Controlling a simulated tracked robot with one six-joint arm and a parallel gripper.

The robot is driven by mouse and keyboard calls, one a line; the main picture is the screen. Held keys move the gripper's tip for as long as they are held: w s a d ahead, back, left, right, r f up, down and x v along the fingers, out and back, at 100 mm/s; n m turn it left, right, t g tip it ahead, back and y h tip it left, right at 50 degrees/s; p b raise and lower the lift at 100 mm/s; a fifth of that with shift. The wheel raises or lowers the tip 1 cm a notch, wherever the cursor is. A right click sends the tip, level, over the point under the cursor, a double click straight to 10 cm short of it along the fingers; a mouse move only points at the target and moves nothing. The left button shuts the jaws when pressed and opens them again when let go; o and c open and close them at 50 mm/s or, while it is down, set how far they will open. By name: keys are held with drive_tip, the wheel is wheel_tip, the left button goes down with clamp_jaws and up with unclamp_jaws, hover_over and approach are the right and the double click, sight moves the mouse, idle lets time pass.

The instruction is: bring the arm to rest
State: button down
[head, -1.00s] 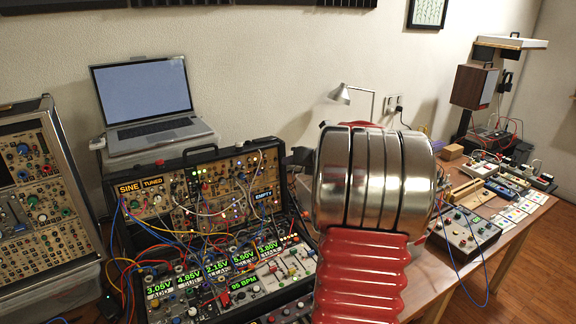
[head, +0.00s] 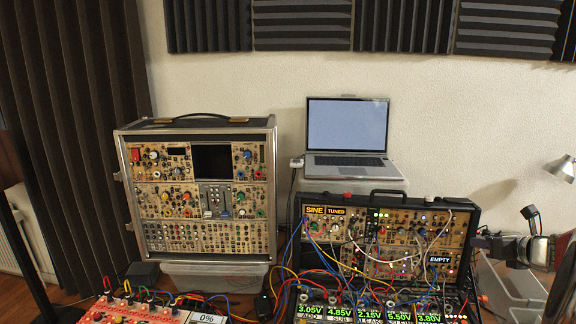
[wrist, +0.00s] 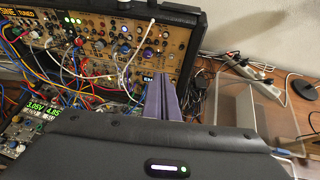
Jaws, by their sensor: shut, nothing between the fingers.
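My gripper (wrist: 163,84) shows in the wrist view as two purple-grey fingers pressed together, with nothing between them. The fingers stand in front of the lower right part of the patched synth case (wrist: 185,15); whether they touch it cannot be told. In the head view this synth case (head: 384,194) is at the lower right, with part of my arm at the right edge, cut off by the frame.
A tall synth case (head: 125,200) stands left of the patched one. A laptop (head: 346,130) sits behind. Several patch cables hang over the modules. In the wrist view, a clear bin (wrist: 235,105) and a power strip (wrist: 245,68) lie to the right.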

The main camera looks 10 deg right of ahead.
drive_tip(key=s+a+f+n+g+y, duration=0.1)
drive_tip(key=s+a+f+n+g, duration=0.15)
drive_tip(key=a+n, duration=0.5)
drive_tip(key=s+a+f+n+g+y, duration=0.1)
drive_tip(key=s+a+f+n+g, duration=0.1)
drive_tip(key=s+a+n, duration=0.4)
drive_tip(key=s+a+f+n+g+y, duration=0.1)
drive_tip(key=a+f+n+g, duration=0.1)
drive_tip(key=a+n, duration=0.7)
drive_tip(key=s+a+r+n, duration=0.1)
drive_tip(key=s+a+n, duration=0.3)
drive_tip(key=a, duration=0.4)
drive_tip(key=s+a+r+n+h, duration=0.1)
drive_tip(key=s+a+r+n, duration=0.1)
drive_tip(key=s+a+n, duration=0.2)
drive_tip(key=s+a+r+n, duration=0.2)
drive_tip(key=s+a+n, duration=0.3)
drive_tip(key=a, duration=0.7)
drive_tip(key=n, duration=0.2)
drive_tip(key=shift+n+h, duration=0.3)
drive_tip(key=shift+n, duration=0.05)
drive_tip(key=c, duration=2.5)
unclamp_jaws()
drive_tip(key=shift+a, duration=0.1)
